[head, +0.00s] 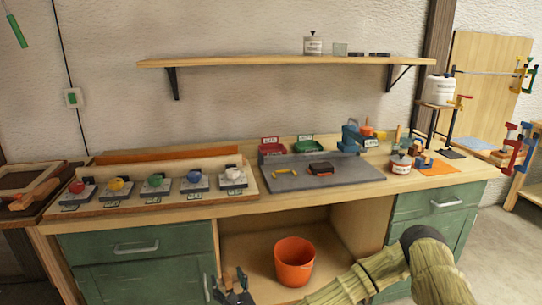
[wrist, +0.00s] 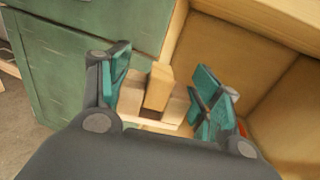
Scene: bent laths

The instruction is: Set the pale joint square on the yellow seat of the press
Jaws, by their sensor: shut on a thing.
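My gripper (head: 232,284) is low in front of the bench, beside the open bay. In the wrist view its teal fingers (wrist: 165,100) are shut on a pale wooden joint (wrist: 158,86), made of light pieces with an upright block in the middle. The joint's lower part is hidden by my gripper body. I cannot tell for sure which thing is the press. A row of small units on the bench has coloured tops, one of them a yellow top (head: 116,183); no yellow seat shows clearly.
The bench top (head: 250,208) stands above my gripper, over green drawers (head: 135,250). An orange bucket (head: 294,262) sits in the open bay. A grey mat (head: 345,178) bears a yellow handle-like piece (head: 292,176) and dark blocks. A shelf (head: 250,63) hangs above.

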